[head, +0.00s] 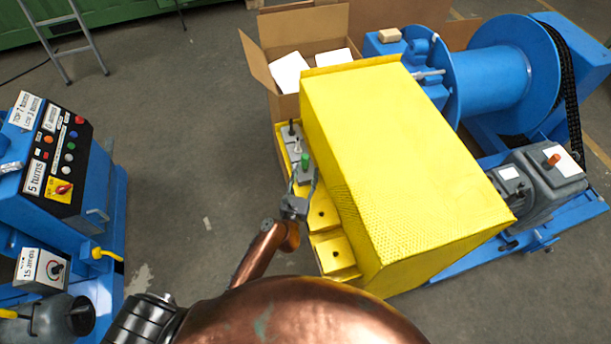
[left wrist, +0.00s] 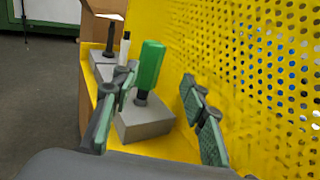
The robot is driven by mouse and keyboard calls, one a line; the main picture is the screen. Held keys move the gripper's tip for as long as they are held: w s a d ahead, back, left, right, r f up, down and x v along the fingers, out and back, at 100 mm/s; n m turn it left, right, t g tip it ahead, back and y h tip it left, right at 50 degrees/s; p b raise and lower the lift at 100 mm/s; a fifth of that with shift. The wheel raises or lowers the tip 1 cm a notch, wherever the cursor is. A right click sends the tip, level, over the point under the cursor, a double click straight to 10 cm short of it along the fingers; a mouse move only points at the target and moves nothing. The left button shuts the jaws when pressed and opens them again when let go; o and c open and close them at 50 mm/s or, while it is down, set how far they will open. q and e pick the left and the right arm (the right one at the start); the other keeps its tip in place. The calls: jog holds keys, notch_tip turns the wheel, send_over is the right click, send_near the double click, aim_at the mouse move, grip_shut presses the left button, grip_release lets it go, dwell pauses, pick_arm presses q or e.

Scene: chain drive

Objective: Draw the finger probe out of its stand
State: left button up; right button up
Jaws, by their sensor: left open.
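A tool with a green handle (left wrist: 152,65) and a dark shank stands upright in a grey block (left wrist: 145,124); it also shows in the head view (head: 304,160). A white-handled tool (left wrist: 125,48) and a black tool (left wrist: 109,40) stand in blocks behind it. I cannot tell for certain which is the finger probe. My left gripper (head: 304,180) is open, and the left wrist view shows its fingers (left wrist: 158,100) on either side of the green-handled tool, apart from it. The left finger partly covers the white tool. My right gripper is not in view.
A yellow perforated guard (head: 390,140) rises close on the right of the tools. The yellow ledge (head: 322,215) carries the blocks. A cardboard box (head: 283,70) stands behind, a blue drum winch (head: 500,75) to the right, and a blue control console (head: 55,170) at left. Floor between is clear.

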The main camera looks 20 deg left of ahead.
aim_at(304, 165)
pick_arm(q)
jog(key=w, duration=0.1)
jog(key=w+a, duration=0.1)
jog(key=w, duration=0.1)
jog(key=shift+w+a+f, duration=0.15)
jog(key=shift+w+a, duration=0.2)
jog(key=shift+w+b, duration=0.3)
jog(key=shift+w, duration=0.45)
jog(key=c, duration=0.6)
grip_shut()
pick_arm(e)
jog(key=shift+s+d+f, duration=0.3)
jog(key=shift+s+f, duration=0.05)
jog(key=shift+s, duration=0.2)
